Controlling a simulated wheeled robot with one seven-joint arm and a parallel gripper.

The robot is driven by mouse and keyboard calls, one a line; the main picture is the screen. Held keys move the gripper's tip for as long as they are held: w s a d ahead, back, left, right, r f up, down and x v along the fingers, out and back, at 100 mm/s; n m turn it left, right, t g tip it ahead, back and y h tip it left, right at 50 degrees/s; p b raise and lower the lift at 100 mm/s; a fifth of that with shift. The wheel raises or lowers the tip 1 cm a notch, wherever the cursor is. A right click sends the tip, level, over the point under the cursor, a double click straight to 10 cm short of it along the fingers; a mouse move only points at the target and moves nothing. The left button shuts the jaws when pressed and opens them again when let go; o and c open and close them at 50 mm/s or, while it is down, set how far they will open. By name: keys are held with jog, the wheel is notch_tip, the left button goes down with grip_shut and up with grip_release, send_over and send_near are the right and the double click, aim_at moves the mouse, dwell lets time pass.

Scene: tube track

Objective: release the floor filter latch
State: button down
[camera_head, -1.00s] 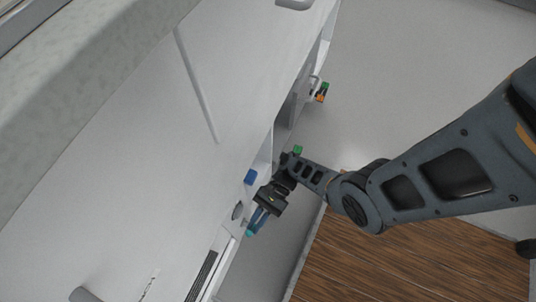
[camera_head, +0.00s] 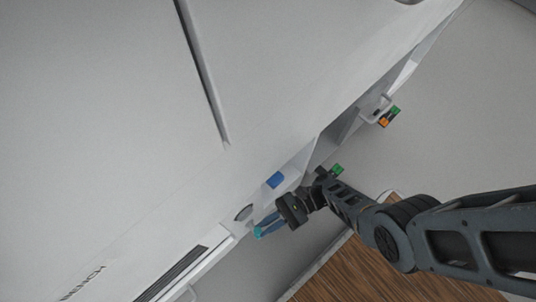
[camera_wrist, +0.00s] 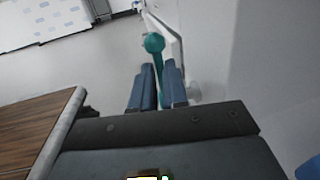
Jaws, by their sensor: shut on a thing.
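The floor filter latch shows in the wrist view as a teal handle with a round knob (camera_wrist: 153,43) beside a white panel edge. Its shaft runs down between the two blue fingers of my gripper (camera_wrist: 159,76). My gripper (camera_head: 264,226) is shut on the latch, low against the white unit's side in the head view. Only a little teal (camera_head: 258,233) shows there, at the fingertips. The latch's base is hidden by the fingers and the panel.
The large white unit (camera_head: 120,120) fills the left of the head view. A blue piece (camera_head: 275,180) sits on its side near my gripper. Green-and-orange parts (camera_head: 388,117) stick out farther right. A wood-topped surface (camera_wrist: 38,130) stands left in the wrist view; grey floor lies between.

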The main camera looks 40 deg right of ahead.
jog(key=c, duration=1.4)
grip_release()
jog(key=shift+d, duration=0.1)
jog(key=shift+s+d+f+b, duration=0.1)
jog(key=shift+s+d, duration=0.1)
jog(key=shift+d, duration=1.05)
jog(key=shift+s+d+r+b, duration=0.1)
jog(key=shift+s+d, duration=0.15)
jog(key=shift+d, duration=1)
jog(key=shift+s+d+f+b, duration=0.1)
jog(key=shift+s+d, duration=0.1)
jog(key=shift+d, duration=1.05)
